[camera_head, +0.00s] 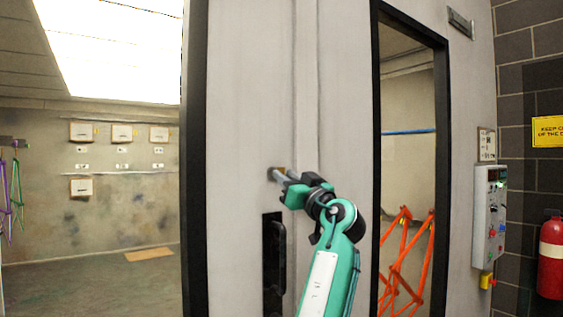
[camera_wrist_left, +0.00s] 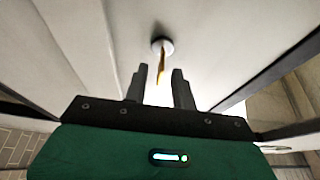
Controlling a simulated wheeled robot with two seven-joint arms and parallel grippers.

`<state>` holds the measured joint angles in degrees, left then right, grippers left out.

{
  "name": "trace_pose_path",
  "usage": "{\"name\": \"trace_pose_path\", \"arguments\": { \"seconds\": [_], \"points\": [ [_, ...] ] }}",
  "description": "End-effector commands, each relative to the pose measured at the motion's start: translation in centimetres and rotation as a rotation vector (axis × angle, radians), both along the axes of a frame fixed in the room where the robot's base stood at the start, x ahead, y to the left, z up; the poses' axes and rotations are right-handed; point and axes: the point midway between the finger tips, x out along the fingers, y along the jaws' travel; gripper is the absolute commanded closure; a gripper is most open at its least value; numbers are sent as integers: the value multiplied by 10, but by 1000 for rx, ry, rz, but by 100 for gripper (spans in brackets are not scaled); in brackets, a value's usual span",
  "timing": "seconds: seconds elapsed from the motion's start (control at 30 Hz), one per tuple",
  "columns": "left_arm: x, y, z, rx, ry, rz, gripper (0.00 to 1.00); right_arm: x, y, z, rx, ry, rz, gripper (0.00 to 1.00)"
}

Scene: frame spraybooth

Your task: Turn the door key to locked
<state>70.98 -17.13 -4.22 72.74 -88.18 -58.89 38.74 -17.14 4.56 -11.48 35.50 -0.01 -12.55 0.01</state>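The door key (camera_wrist_left: 161,62) is a thin gold-brown piece standing out of a round silver lock (camera_wrist_left: 167,43) in the pale door panel (camera_head: 248,80). My left gripper (camera_head: 283,175) is raised to the panel at the lock, above the black door handle (camera_head: 274,262). In the left wrist view its two grey fingers (camera_wrist_left: 160,70) are apart, with the key's near end in the gap between their tips. I see space on both sides of the key. In the head view the fingers mostly hide the lock. My right gripper is not in view.
A window with a black frame (camera_head: 410,22) is right of the lock, with orange racks (camera_head: 399,262) behind it. A grey control box (camera_head: 489,215) and a red extinguisher (camera_head: 551,262) are at the far right. An open room with a bare floor (camera_head: 90,278) is at left.

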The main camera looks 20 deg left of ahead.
Motion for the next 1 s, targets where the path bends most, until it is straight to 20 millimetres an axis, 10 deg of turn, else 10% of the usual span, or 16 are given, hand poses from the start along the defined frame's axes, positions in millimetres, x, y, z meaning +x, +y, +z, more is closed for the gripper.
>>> {"name": "trace_pose_path", "arguments": {
  "seconds": [0.6,0.73,1.0],
  "points": [
    [17,21,10,1,1,-1,74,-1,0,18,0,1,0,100],
    [17,21,10,1,1,-1,99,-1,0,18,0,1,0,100],
    [17,21,10,3,4,-1,100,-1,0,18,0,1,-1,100]
  ]
}}
